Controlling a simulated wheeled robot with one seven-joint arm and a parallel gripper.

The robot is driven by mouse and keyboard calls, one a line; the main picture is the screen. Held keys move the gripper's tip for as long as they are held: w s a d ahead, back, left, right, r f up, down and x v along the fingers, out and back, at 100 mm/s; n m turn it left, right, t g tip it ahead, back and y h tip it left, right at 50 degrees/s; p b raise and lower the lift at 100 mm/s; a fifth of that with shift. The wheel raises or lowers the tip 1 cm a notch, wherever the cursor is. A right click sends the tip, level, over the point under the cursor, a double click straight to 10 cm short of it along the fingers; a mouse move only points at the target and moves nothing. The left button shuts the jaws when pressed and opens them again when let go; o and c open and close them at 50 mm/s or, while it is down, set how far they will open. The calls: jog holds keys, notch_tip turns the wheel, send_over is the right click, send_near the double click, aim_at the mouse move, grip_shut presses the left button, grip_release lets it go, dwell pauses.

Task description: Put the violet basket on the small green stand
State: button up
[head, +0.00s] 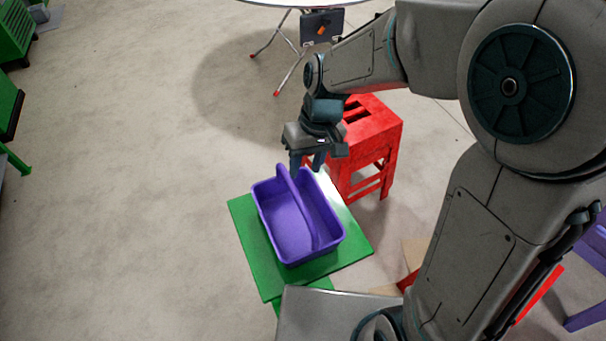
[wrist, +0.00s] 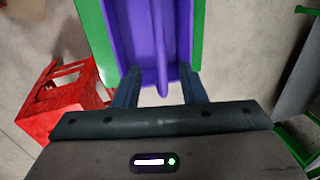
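The violet basket (head: 284,222) sits upright on the green stand (head: 262,272), with its arched handle running along its middle. My gripper (head: 308,165) is above the far end of the basket, near the handle's far end. In the wrist view, my gripper (wrist: 160,85) has its two fingers well apart, with the end of the violet basket's handle (wrist: 162,50) in the gap between them. No finger visibly touches the handle.
A red stool (head: 372,130) stands just behind and right of the stand, close to my gripper. A white round table (head: 270,2) is at the far top. Green crates (head: 14,32) are at the left edge. The floor left of the stand is clear.

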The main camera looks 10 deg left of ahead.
jog(key=s+d+r+m+t+h, duration=0.1)
jog(key=s+d+r+m, duration=0.2)
jog(key=d, duration=0.7)
jog(key=s+d+r+m+t, duration=0.2)
jog(key=s+d, duration=0.3)
jog(key=d, duration=0.4)
jog(key=shift+s+d+r+m+t+h, duration=0.15)
jog(key=shift+d+r+m+t+h, duration=0.2)
jog(key=shift+r+m, duration=0.35)
